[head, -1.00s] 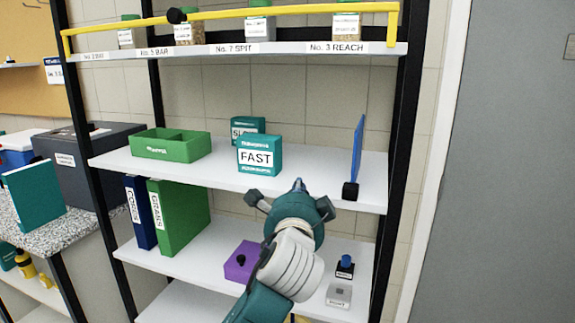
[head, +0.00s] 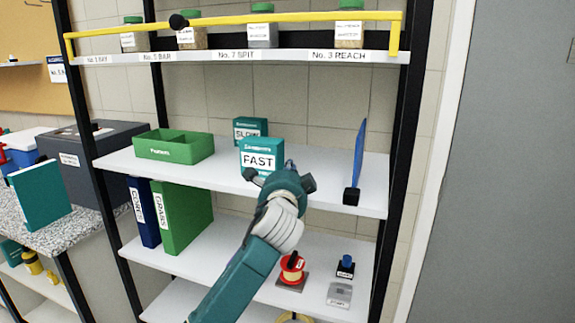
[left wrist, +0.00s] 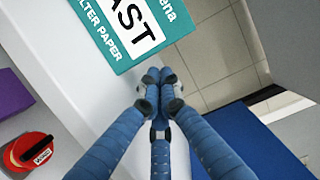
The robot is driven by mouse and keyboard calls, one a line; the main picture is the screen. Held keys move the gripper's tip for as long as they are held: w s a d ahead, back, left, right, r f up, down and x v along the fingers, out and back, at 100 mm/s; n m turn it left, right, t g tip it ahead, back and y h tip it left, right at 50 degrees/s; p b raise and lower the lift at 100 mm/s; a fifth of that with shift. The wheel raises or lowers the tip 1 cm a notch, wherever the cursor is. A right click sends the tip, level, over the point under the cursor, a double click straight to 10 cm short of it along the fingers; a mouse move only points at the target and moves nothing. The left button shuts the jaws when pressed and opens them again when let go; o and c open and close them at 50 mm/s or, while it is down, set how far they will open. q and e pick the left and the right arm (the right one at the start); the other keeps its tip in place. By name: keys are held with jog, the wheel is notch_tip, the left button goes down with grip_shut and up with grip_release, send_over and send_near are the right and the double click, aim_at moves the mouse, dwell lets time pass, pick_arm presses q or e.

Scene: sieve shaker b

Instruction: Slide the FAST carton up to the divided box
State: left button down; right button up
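The FAST carton (head: 262,160), teal with a white label, stands upright on the middle shelf. It fills the top of the left wrist view (left wrist: 120,25). The green divided box (head: 170,151) stands on the same shelf to the left, with a gap of bare shelf between them. My left gripper (head: 288,167) is just right of and in front of the carton's lower right part. In the left wrist view its fingers (left wrist: 158,78) are together with nothing between them, close to the carton's edge; I cannot tell whether they touch. My right gripper is not in view.
The SLOW carton (head: 243,124) stands behind FAST, slightly left. A blue upright panel (head: 357,150) stands at the shelf's right. Below are green and blue binders (head: 185,216), a red spool (head: 292,269) and a blue-knobbed item (head: 346,264). A yellow rail (head: 230,20) crosses the upper shelf.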

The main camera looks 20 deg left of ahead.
aim_at(235, 174)
pick_arm(q)
jog(key=shift+a, duration=0.3)
jog(key=shift+d, duration=0.1)
jog(key=shift+a, duration=0.3)
jog(key=a+p, duration=0.1)
jog(key=a, duration=0.4)
jog(key=a+p, duration=0.2)
jog(key=a, duration=0.2)
jog(key=a+p, duration=0.2)
jog(key=a, duration=0.3)
jog(key=shift+w+a, duration=0.25)
jog(key=shift+a, duration=0.45)
